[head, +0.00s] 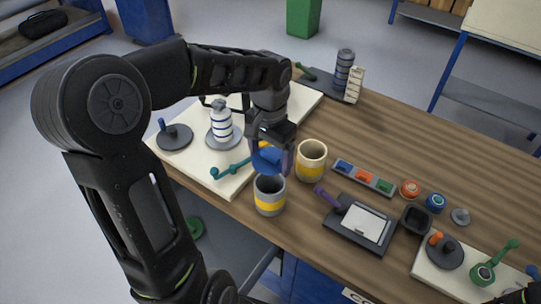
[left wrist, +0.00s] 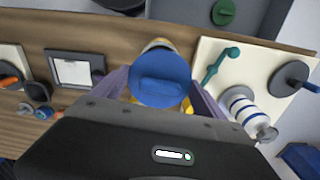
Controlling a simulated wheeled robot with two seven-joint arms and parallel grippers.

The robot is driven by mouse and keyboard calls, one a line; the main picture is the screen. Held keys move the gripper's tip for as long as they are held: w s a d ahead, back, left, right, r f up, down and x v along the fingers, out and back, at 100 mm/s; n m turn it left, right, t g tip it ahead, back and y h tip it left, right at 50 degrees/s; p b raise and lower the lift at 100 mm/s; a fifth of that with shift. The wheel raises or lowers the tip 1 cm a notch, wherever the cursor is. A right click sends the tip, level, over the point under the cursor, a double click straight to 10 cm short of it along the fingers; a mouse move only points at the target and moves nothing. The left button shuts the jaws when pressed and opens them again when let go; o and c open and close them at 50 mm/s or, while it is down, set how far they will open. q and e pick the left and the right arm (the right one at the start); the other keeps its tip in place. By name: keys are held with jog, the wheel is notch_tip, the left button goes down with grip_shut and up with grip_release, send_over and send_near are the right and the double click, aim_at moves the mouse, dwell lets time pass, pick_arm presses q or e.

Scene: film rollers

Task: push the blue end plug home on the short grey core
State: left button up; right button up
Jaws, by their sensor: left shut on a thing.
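The short grey core (head: 270,207) stands upright on the table near its front edge, with a yellow band and a dark open top. My left gripper (head: 272,158) is shut on the blue end plug (head: 266,162), which is apart from the core and shows just above its open mouth in the head view. In the left wrist view the blue plug (left wrist: 160,78) sits between the two purple-grey fingers and hides most of what is behind it. A cream core (head: 311,166) with a yellow band stands right of the grey one.
A tray (head: 365,180) of small coloured parts lies to the right, near a dark scale-like device (head: 345,237) and a small black cup (head: 415,219). A white board (head: 190,157) on the left bears a teal handle (head: 228,170) and a white banded roller (head: 221,122).

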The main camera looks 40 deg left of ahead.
pick_arm(q)
jog(key=shift+f+b, duration=2.95)
jog(key=shift+f, duration=0.95)
jog(key=shift+s+f+b, duration=0.1)
jog(key=shift+f+b, duration=0.25)
jog(key=shift+f, duration=0.15)
jog(key=o, duration=1.3)
jog(key=shift+c, duration=0.2)
jog(key=shift+r, duration=0.2)
jog(key=shift+r+p, duration=2.7)
jog(key=shift+r, duration=0.65)
